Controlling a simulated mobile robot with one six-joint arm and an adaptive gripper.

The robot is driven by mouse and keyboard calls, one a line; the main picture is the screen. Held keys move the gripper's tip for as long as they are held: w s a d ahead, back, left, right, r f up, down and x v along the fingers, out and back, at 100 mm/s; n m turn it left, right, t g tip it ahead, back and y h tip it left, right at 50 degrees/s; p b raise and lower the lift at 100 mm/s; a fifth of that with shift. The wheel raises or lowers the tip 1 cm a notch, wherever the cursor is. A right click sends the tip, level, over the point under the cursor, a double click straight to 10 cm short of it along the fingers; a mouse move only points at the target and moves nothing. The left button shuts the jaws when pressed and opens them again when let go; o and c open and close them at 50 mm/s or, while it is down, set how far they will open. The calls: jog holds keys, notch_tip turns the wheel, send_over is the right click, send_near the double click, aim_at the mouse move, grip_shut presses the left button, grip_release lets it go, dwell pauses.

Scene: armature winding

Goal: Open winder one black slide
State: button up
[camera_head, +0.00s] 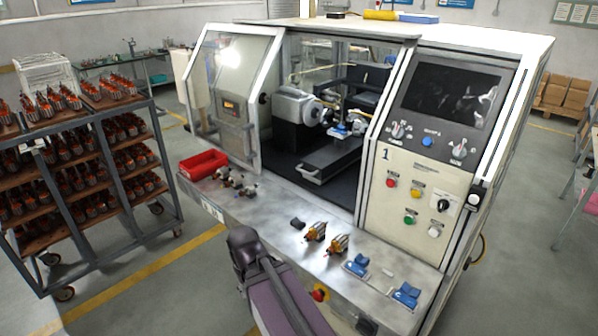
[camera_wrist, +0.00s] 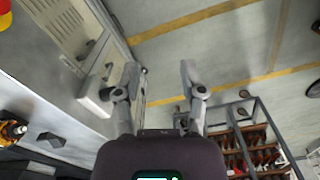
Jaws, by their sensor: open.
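Winder one, marked "1" (camera_head: 387,154), stands in the middle of the camera_head view with its glass door open on the left. Inside, a black slide (camera_head: 335,158) lies on the dark floor of the bay, in front of the grey winding head (camera_head: 297,106). A pale handle (camera_head: 309,177) shows at its front end. My gripper (camera_wrist: 158,70) is open and empty in the wrist view, over the floor beyond the bench edge. In the camera_head view my arm is at the bench front, outside the bay, and its fingertips cannot be made out.
The bench holds a red bin (camera_head: 203,165), two orange-and-silver armatures (camera_head: 338,244), a small black block (camera_head: 297,223) and blue holders (camera_head: 405,296). A red button (camera_head: 320,293) sits on its front. A rack of armatures (camera_head: 90,165) stands left, with clear floor between.

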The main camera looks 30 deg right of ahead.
jog(key=shift+d, duration=0.25)
jog(key=shift+d, duration=0.1)
